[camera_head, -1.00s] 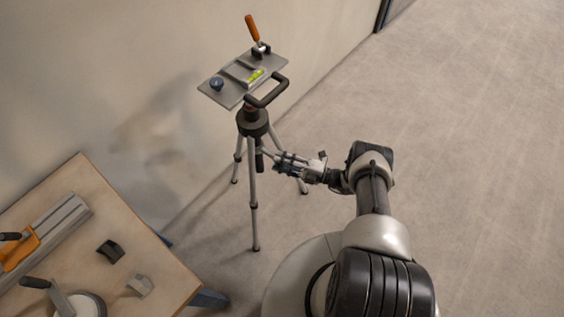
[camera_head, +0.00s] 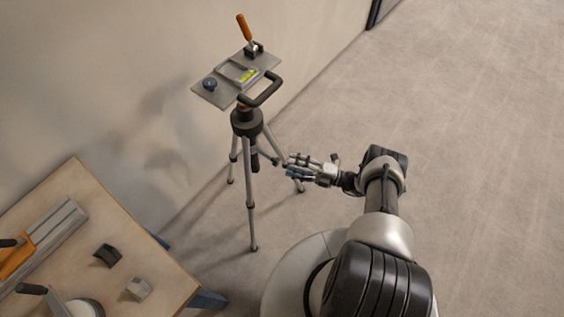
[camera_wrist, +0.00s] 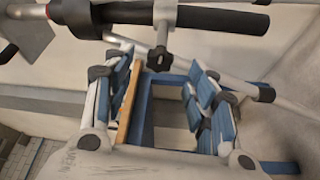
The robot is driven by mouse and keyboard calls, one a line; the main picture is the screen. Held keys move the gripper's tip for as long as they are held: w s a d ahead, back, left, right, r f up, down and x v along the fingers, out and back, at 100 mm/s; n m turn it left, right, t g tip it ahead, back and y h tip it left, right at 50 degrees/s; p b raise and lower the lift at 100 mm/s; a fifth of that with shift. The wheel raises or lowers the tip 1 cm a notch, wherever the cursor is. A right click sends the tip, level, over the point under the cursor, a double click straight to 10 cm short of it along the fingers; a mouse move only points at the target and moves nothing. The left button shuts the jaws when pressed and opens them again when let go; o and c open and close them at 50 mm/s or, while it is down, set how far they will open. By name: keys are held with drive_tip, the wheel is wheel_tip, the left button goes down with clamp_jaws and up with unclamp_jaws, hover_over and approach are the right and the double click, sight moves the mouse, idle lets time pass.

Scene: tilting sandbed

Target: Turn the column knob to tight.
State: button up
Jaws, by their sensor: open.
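The tripod (camera_head: 250,190) stands on the floor, with a tilting plate (camera_head: 225,90) on top. In the wrist view its black column (camera_wrist: 225,18) runs across the top. The column knob (camera_wrist: 159,60), a small dark lobed knob on a pale stem, sticks out from the column toward my gripper. I cannot make out the knob in the head view. My gripper (camera_head: 290,167) is to the right of the column, below the plate. In the wrist view its blue-padded fingers (camera_wrist: 160,80) are spread and empty, with the knob between and just beyond them. The knob's tight or loose setting cannot be read.
The plate carries a green level (camera_head: 248,75), a blue knob (camera_head: 210,84), an orange-handled lever (camera_head: 244,28) and a black loop handle (camera_head: 262,92). A wooden table (camera_head: 110,215) with several parts stands at the lower left. A wall is behind; the floor at right is clear.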

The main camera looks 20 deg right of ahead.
drive_tip(key=v, duration=0.5)
drive_tip(key=shift+s+d, duration=0.15)
drive_tip(key=w+a+r+n+g+h, duration=0.1)
drive_tip(key=w+r+n+g, duration=0.15)
drive_tip(key=r+n, duration=0.4)
drive_tip(key=w+a+r+n+g+h, duration=0.1)
drive_tip(key=r+n+g, duration=0.3)
drive_tip(key=r, duration=0.6)
drive_tip(key=w+a+r+n+g+h, duration=0.1)
drive_tip(key=w+a+r+n+g, duration=0.15)
drive_tip(key=r+n, duration=0.45)
drive_tip(key=s+a+r+n+g+h, duration=0.1)
drive_tip(key=s+a+r+n+h, duration=0.2)
drive_tip(key=r, duration=0.5)
drive_tip(key=s+a+r+n+g+h, duration=0.1)
drive_tip(key=s+a+r+n+h, duration=0.1)
drive_tip(key=s+r+n, duration=0.35)
drive_tip(key=s+r+n+t+h, duration=0.3)
drive_tip(key=s+r+n+h, duration=0.1)
drive_tip(key=s+n, duration=0.5)
drive_tip(key=s+r+n+t+h, duration=0.2)
drive_tip(key=s+r+n+h, duration=0.2)
drive_tip(key=s+r+n, duration=0.3)
drive_tip(key=s+n, duration=0.2)
drive_tip(key=s, duration=0.1)
drive_tip(key=shift+s+a+r+t, duration=0.25)
drive_tip(key=shift+a+r+t, duration=0.1)
drive_tip(key=shift+t, duration=0.05)
